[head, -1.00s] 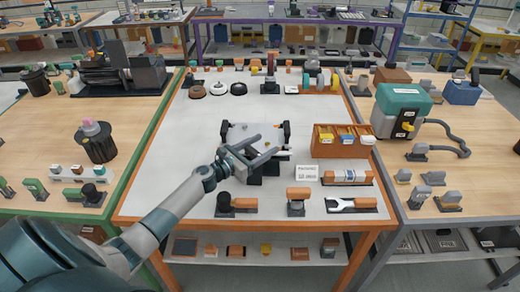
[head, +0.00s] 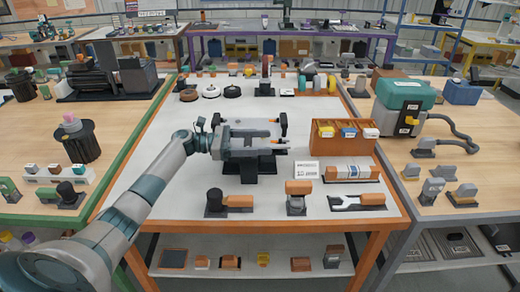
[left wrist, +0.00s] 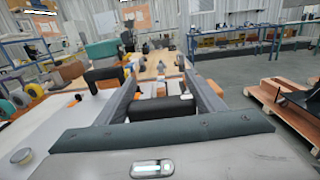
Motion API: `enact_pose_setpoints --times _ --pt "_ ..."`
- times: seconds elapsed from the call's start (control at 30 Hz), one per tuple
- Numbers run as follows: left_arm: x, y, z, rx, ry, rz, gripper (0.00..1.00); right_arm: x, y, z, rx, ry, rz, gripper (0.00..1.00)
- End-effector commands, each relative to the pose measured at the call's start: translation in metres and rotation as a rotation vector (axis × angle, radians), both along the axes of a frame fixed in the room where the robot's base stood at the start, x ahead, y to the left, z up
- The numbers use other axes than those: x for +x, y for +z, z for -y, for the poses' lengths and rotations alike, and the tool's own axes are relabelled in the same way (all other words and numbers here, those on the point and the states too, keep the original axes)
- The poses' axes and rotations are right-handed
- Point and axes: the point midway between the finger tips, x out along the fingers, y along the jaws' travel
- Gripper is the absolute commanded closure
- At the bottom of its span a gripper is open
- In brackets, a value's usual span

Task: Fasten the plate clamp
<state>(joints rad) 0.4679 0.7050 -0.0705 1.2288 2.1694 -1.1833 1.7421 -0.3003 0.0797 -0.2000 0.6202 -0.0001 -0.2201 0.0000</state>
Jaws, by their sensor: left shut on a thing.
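The clamp fixture stands on the white-topped workbench, its dark base (head: 250,170) showing below my gripper in the head view. A black upright (head: 284,122) stands at its right side, and a second one stands at its left behind my gripper. My left gripper (head: 278,138) reaches across the fixture from the left, its two grey fingers level above the plate. It is shut on a black part of the clamp. In the left wrist view a black bar (left wrist: 168,107) lies between the fingers, and a black handle (left wrist: 104,74) stands left of them. My gripper hides most of the plate. My right gripper is out of view.
An orange bin rack (head: 343,145) stands right of the fixture, with a small white sign (head: 306,169) before it. Several orange-and-black tools, including a wrench-like one (head: 357,202), lie along the front. Bare white bench (head: 160,125) is left of the fixture.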

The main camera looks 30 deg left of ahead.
Motion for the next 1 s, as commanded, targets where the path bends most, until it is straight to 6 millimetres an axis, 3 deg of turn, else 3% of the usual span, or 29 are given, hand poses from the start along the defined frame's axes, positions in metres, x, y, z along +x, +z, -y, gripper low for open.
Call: enact_pose_setpoints --times 0.5,0.53,0.6,1.0 --pt "-0.001 0.0008 0.001 -0.001 -0.029 0.001 0.6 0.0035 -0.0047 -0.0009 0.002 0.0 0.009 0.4" --pt "-0.0009 0.0009 0.0009 -0.001 -0.029 0.001 0.35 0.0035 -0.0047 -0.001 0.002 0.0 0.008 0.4" --pt "-0.0009 0.0009 0.0009 -0.001 -0.029 0.001 0.19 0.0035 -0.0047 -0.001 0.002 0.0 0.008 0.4" --pt "-0.0016 0.0 -0.0007 0.0 -0.027 0.0 0.19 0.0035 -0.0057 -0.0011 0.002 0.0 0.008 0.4"
